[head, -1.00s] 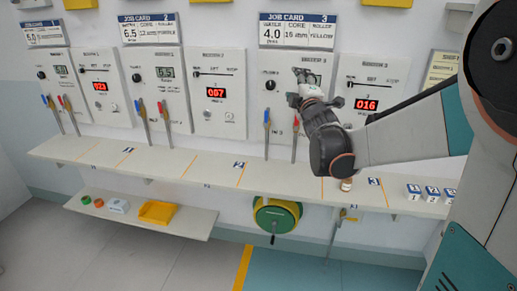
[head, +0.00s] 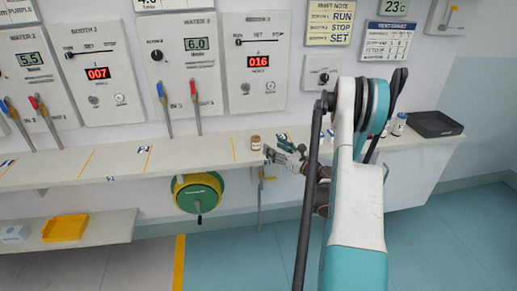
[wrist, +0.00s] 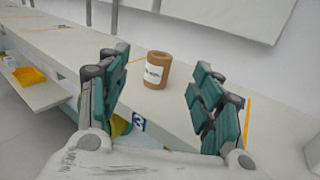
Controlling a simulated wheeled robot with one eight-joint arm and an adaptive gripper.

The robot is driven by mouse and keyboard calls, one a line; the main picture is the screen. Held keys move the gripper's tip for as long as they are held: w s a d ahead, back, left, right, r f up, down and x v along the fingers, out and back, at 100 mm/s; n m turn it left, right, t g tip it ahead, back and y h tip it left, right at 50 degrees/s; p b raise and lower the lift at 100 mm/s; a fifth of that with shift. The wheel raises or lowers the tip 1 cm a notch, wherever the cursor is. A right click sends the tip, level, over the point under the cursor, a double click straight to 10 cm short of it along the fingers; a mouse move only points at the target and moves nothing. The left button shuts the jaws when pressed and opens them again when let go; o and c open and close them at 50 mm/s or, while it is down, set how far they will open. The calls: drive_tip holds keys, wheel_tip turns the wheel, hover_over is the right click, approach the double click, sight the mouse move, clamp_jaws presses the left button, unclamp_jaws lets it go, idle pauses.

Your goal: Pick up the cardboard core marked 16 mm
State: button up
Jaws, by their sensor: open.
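The cardboard core (head: 256,142) is a short brown cylinder with a white label. It stands upright on the long shelf (head: 215,160), by the mark 3. In the wrist view the core (wrist: 157,72) stands beyond and between the two spread fingers, and its label is too blurred to read surely. My gripper (wrist: 160,84) is open and empty, with green pads on both fingers. In the head view my gripper (head: 275,151) is just right of the core, low over the shelf, with its fingers pointing left. I see no contact with the core.
Several small labelled items, partly behind my arm, and a black tray (head: 434,124) are on the shelf to the right. Control panels with levers (head: 196,108) line the wall behind. A green and yellow reel (head: 198,193) hangs below. The shelf left of the core is clear.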

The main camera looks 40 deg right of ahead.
sight(259, 141)
drive_tip(key=shift+n, duration=0.3)
drive_tip(key=w+f, duration=0.1)
drive_tip(key=w, duration=0.1)
drive_tip(key=w+p, duration=0.1)
drive_tip(key=w, duration=0.1)
drive_tip(key=w+f, duration=0.1)
drive_tip(key=w, duration=0.1)
drive_tip(key=shift+w+f, duration=0.3)
drive_tip(key=shift+w, duration=0.05)
drive_tip(key=shift+w+r+b, duration=0.2)
drive_tip(key=shift+w+b, duration=0.3)
drive_tip(key=shift+w, duration=0.95)
drive_tip(key=shift+w+r+b, duration=0.15)
drive_tip(key=shift+w+b, duration=0.3)
drive_tip(key=shift+w, duration=1)
drive_tip(key=shift+c, duration=0.3)
drive_tip(key=c, duration=1)
